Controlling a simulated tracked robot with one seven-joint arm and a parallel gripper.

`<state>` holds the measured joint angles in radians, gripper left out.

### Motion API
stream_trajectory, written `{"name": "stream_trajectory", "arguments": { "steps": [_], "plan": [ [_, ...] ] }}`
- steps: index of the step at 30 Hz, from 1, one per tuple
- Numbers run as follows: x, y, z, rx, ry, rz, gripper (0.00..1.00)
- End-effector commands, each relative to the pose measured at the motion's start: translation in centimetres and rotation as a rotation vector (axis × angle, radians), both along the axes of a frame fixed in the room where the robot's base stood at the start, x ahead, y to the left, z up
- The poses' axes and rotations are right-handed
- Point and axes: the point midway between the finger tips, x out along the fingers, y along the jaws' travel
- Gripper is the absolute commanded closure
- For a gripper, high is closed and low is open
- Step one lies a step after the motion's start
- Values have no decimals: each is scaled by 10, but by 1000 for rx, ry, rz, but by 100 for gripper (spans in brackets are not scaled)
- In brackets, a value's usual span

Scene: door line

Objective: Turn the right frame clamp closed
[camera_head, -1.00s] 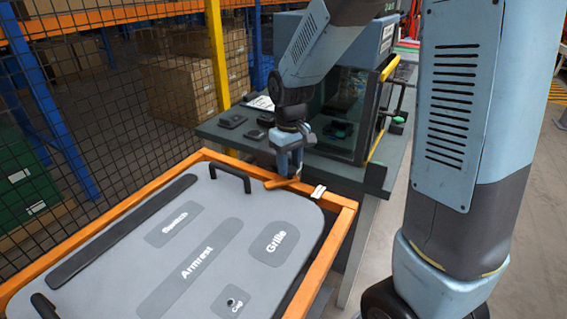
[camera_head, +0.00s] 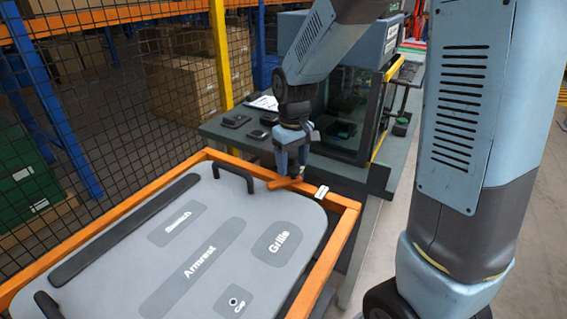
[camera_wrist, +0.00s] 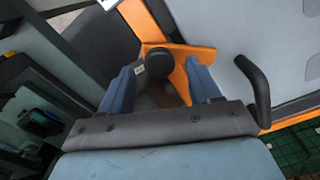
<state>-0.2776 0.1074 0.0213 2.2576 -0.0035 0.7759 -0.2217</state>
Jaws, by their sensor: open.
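The right frame clamp (camera_head: 283,184) is an orange lever on the back rail of the orange frame (camera_head: 345,220), near the grey panel's back edge. It also shows in the wrist view as an orange bent piece (camera_wrist: 183,66) beside a round black knob (camera_wrist: 157,60). My gripper (camera_head: 292,174) points down over it. In the wrist view, my gripper (camera_wrist: 165,72) is open, with one blue finger on each side of the knob and lever. The right finger is close to the lever; I cannot tell if it touches. The lever's lower end is partly hidden.
The grey panel (camera_head: 200,235) lies in the frame, with a black handle (camera_head: 233,175) left of my gripper, also close by in the wrist view (camera_wrist: 255,90). A dark workbench (camera_head: 240,140) with a glass-sided machine (camera_head: 345,120) stands just behind.

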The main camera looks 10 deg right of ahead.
Motion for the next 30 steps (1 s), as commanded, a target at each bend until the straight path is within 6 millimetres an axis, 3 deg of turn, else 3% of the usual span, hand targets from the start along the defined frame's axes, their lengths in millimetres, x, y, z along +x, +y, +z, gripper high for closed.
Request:
{"name": "stream_trajectory", "arguments": {
  "steps": [18,24,30],
  "plan": [
    [2,0,108,2,-5,0,37],
    [2,0,127,1,-2,0,37],
    [2,0,132,1,-2,1,37]
  ]
}}
